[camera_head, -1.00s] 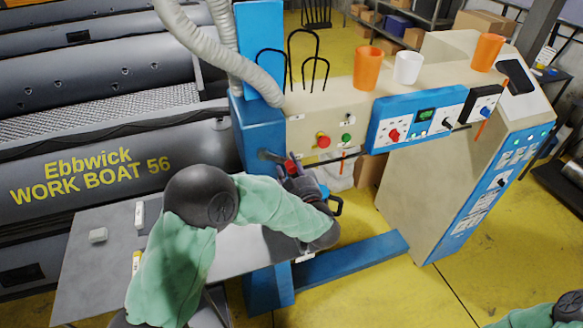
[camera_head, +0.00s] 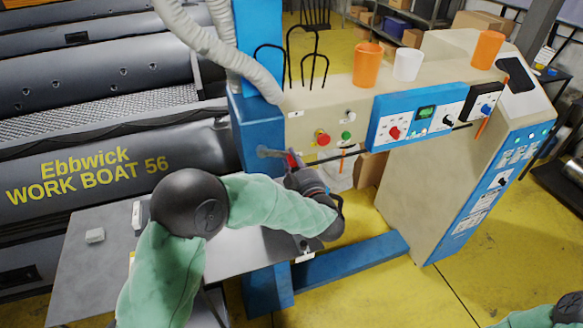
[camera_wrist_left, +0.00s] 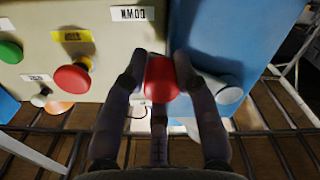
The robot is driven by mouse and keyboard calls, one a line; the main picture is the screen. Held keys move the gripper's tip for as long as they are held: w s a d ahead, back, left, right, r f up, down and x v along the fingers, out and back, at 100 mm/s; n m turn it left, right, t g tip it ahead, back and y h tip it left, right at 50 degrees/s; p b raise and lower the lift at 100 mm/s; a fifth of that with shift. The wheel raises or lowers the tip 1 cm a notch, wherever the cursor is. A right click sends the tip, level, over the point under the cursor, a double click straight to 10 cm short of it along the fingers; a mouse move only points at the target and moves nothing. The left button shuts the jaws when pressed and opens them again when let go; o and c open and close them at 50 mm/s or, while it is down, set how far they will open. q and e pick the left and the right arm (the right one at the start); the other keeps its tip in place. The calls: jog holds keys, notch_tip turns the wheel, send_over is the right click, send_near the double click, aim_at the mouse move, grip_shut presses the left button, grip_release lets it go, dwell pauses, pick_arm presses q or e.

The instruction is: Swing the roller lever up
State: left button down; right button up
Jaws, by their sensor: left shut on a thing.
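The roller lever is on the front of the machine, beside the blue column (camera_head: 258,130). Its grey pivot (camera_head: 268,152) shows at the left and its red knob (camera_head: 291,160) at the right end. In the left wrist view, the red knob (camera_wrist_left: 160,80) sits between the dark fingers, with the grey pivot (camera_wrist_left: 228,98) to its right. My left gripper (camera_head: 292,163) is shut on the knob; the fingers partly hide it. The lever's shaft is mostly hidden. My right gripper is out of view; only a green sleeve shows at the lower right.
A red mushroom button (camera_head: 322,138) and a green button (camera_head: 346,136) are close right of the lever. A thin dark rod (camera_head: 375,149) runs along the machine front. A grey table (camera_head: 105,262) lies under my left arm. Cups (camera_head: 367,64) stand on top of the machine.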

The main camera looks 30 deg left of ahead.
aim_at(285, 127)
pick_arm(q)
jog(key=n, duration=0.1)
jog(key=r+n+b, duration=0.2)
jog(key=shift+w+d+r, duration=0.15)
jog(key=shift+w+d, duration=0.05)
jog(key=shift+w, duration=0.05)
notch_tip(285, 127, up, 2)
jog(key=n+b, duration=0.2)
jog(key=shift+r+n, duration=0.1)
jog(key=shift+n, duration=0.3)
jog(key=r+n+b, duration=0.2)
jog(key=n+b, duration=0.1)
jog(key=shift+s+a+r, duration=0.2)
jog(key=shift+r, duration=0.05)
jog(key=shift+s+a+r+n+b, duration=0.2)
jog(key=shift+r+n+b, duration=0.35)
jog(key=shift+n+b, duration=0.15)
jog(key=shift+s+a+r+n+b, duration=0.2)
jog(key=shift+r+n+b, duration=0.35)
jog(key=shift+n, duration=0.25)
jog(key=c, duration=1.2)
grip_release()
jog(key=shift+o, duration=1.1)
jog(key=shift+f, duration=0.1)
jog(key=shift+d, duration=0.1)
